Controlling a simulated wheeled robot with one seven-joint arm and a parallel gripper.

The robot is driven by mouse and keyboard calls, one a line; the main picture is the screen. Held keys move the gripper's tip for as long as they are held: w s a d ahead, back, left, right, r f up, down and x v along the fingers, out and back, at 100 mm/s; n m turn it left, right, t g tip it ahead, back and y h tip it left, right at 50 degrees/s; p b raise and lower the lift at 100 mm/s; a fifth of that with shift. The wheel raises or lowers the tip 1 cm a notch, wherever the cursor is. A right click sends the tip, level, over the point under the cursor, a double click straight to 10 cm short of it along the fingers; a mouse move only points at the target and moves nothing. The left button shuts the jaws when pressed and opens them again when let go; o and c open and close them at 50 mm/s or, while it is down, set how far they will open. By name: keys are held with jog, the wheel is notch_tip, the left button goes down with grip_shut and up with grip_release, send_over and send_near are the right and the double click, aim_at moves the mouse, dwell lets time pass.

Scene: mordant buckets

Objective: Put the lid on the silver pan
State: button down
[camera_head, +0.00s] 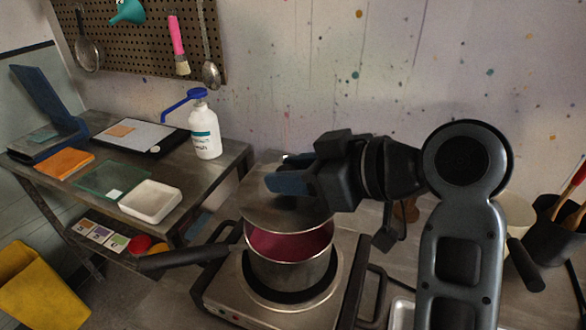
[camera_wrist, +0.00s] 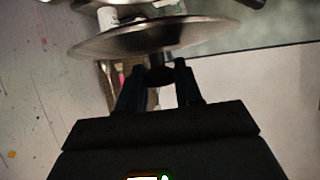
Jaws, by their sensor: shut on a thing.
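The silver pan (camera_head: 290,274) sits on the hot plate, its dark handle pointing left and red-pink liquid or lining showing inside. My gripper (camera_head: 285,172) is above the pan and shut on the knob (camera_wrist: 161,76) of the metal lid. The lid (camera_head: 283,212) hangs tilted over the back part of the pan's opening, and the front of the opening is uncovered. The lid's disc (camera_wrist: 165,37) spans the upper part of the wrist view, beyond my gripper (camera_wrist: 158,82). Whether the lid touches the pan's far rim is hidden.
The hot plate (camera_head: 223,292) has side handles. A dark pot with tools (camera_head: 552,228) stands at right. A yellow bin (camera_head: 40,290) is lower left.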

aim_at(305, 200)
jog(key=shift+f+b, duration=1.75)
jog(key=shift+f, duration=0.7)
jog(key=shift+d+f, duration=0.1)
jog(key=shift+f, duration=0.65)
jog(key=c, duration=0.7)
grip_release()
jog(key=shift+o, duration=0.2)
jog(key=v, duration=0.7)
jog(key=shift+s+d+r+b, duration=0.15)
jog(key=shift+s+d+b, duration=0.15)
jog(key=shift+b, duration=0.15)
